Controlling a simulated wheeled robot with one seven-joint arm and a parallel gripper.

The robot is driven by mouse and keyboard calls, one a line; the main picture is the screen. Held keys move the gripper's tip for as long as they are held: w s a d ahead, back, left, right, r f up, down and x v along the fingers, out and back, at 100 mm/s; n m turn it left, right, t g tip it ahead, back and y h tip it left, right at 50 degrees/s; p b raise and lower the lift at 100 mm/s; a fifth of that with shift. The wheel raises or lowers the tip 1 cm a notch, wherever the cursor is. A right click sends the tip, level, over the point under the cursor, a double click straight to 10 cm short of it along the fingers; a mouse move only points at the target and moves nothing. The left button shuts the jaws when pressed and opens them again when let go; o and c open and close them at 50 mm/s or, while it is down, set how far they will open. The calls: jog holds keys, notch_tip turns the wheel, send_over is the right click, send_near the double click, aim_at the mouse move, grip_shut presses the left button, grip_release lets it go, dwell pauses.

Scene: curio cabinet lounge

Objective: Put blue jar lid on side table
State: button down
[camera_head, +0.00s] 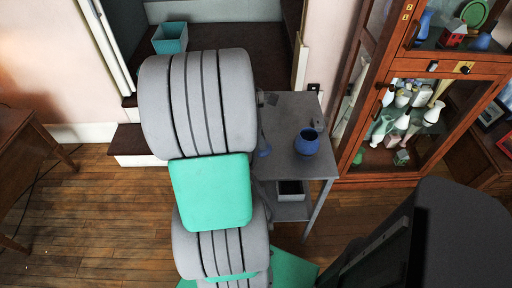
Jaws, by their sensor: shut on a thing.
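A small blue piece (264,148), which looks like part of the blue jar lid, shows at the right edge of my arm, over the left side of the grey side table (290,112). The rest of it is hidden by my arm. A round blue jar (307,143) with an open dark mouth stands upright on the table top, right of that piece and apart from it. My gripper is almost wholly hidden behind my arm links; only small grey parts show beside them. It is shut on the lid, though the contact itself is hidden.
The table's lower shelf holds a dark bin (291,190). A wooden glass-front cabinet (345,165) with vases and figurines stands close on the right. A teal box (170,38) sits on the dark raised floor at the back. The table top's back and front-right parts are clear.

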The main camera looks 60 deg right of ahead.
jog(key=shift+w+d+f, duration=0.2)
jog(key=shift+w+f, duration=0.55)
jog(key=shift+f, duration=0.15)
jog(key=f, duration=0.3)
jog(key=shift+w+f+b, duration=0.25)
jog(key=shift+f+b, duration=0.1)
jog(key=c, duration=1.2)
grip_release()
jog(key=shift+c, duration=0.2)
